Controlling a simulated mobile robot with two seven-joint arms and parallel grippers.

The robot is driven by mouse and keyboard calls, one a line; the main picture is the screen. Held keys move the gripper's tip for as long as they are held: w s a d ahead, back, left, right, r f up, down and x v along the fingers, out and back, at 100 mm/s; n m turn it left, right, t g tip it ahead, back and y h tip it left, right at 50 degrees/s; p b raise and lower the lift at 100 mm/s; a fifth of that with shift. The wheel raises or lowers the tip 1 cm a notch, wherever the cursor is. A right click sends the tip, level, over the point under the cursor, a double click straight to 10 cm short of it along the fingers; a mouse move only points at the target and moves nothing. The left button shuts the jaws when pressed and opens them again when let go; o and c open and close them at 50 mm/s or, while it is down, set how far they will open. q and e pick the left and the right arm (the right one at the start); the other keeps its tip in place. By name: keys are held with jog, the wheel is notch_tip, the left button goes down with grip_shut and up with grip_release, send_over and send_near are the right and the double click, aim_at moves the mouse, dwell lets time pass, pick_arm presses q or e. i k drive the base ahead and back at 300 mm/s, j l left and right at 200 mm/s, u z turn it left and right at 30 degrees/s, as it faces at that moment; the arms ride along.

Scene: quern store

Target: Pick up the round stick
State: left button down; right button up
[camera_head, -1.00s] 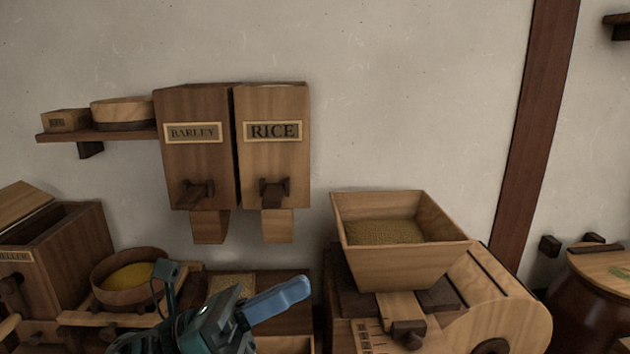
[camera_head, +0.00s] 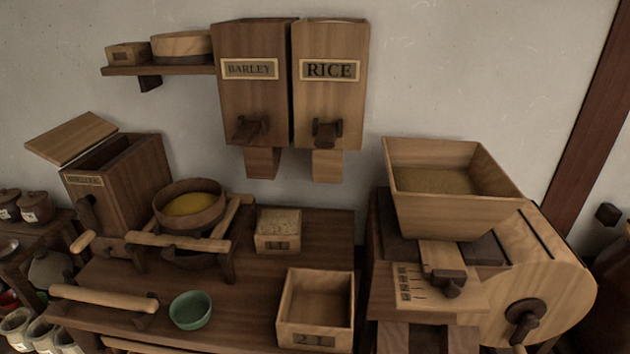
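A pale round stick (camera_head: 105,298) lies near the front left of the dark wooden table (camera_head: 240,290), left of a green bowl (camera_head: 190,310). Its near side is clear of other things. Other pale rods form the stand (camera_head: 178,243) around a round wooden sieve (camera_head: 190,203) with yellow contents, and a short rod end (camera_head: 82,242) shows to the left. Neither of my grippers is in view.
An open wooden box (camera_head: 316,310) and a small grain box (camera_head: 278,230) sit on the table. A hopper mill (camera_head: 455,200) stands on the right. Barley (camera_head: 249,100) and rice (camera_head: 328,95) dispensers hang above. Pots crowd the left edge.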

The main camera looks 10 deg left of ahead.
aim_at(123, 301)
jog(key=u, duration=1.75)
